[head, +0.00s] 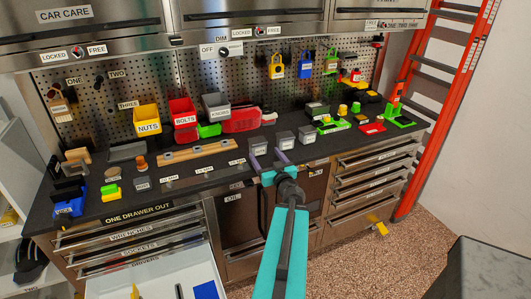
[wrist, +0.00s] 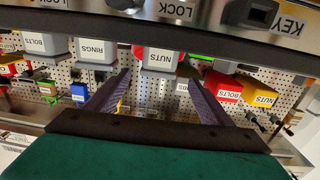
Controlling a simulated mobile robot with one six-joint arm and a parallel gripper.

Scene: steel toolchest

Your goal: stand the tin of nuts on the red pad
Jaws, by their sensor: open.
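The tin of nuts (head: 258,146) is a grey tin at the left end of a row of three on the dark worktop. In the wrist view, which is upside down, its NUTS label shows on the tin (wrist: 160,58). My gripper (head: 268,156) is open and empty in front of it. In the wrist view the tin shows between and beyond the fingertips (wrist: 158,72), apart from them as far as I can tell. The red pad (head: 372,129) lies flat on the worktop to the right, with a small pale label.
The rings tin (head: 284,140) and bolts tin (head: 306,136) stand close on the right. A green base (head: 333,126) with yellow parts lies between them and the pad. Another green item (head: 400,119) stands right of the pad. A wooden rail (head: 196,151) lies left.

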